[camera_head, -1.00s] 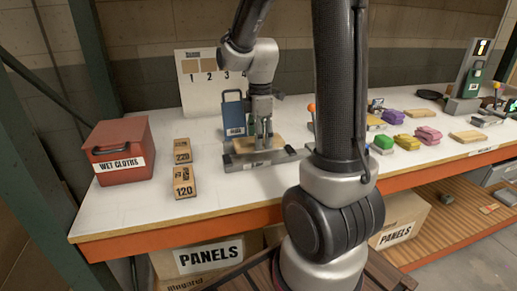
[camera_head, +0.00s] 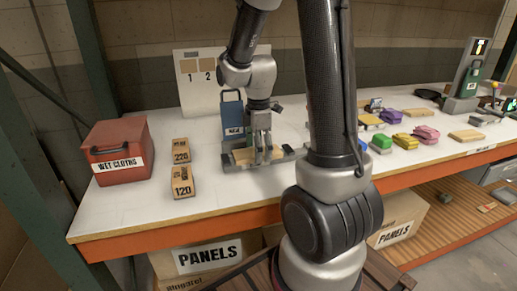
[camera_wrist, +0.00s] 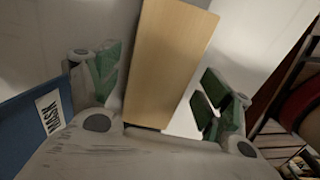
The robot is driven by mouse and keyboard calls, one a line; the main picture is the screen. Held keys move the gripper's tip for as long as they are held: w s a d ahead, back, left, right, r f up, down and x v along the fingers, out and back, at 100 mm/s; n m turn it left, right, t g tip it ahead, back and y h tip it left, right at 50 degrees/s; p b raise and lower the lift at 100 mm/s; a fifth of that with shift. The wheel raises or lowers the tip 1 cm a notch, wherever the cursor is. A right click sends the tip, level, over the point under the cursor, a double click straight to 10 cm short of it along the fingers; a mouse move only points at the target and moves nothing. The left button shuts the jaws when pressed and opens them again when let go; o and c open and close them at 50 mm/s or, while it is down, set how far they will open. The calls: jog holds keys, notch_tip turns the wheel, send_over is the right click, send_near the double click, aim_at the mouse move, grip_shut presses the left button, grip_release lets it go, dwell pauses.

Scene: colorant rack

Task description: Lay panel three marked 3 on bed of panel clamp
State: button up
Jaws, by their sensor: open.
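A light wooden panel (camera_head: 243,156) lies on the grey panel clamp (camera_head: 229,166) near the front of the bench, left of my upright arm link. It looks flat on the bed. No number can be read on it. My gripper (camera_head: 262,152) is open and points down over the panel. In the wrist view the panel (camera_wrist: 165,60) runs lengthwise between my two green-padded fingers (camera_wrist: 160,95), with a visible gap on the right side. On the left the finger is close to it, and I cannot tell whether it touches.
A blue piece with a handle (camera_head: 232,112) stands just behind the clamp, close to my gripper. Two wooden blocks marked 220 (camera_head: 181,150) and 120 (camera_head: 182,182) and a red wet cloths box (camera_head: 120,153) are to the left. Coloured items (camera_head: 405,141) lie right.

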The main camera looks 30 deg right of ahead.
jog(key=shift+r, duration=0.1)
notch_tip(320, 180, up, 12)
jog(key=f, duration=0.1)
jog(key=s+a+r+m+t, duration=0.1)
jog(key=s+r+m+t, duration=0.1)
jog(key=s+m, duration=0.5)
jog(key=s+a+r+m+t, duration=0.2)
jog(key=s+r+m, duration=0.1)
jog(key=s+m, duration=0.4)
jog(key=shift+s+r+m, duration=0.2)
jog(key=shift+s+m, duration=0.2)
jog(key=shift+s, duration=0.85)
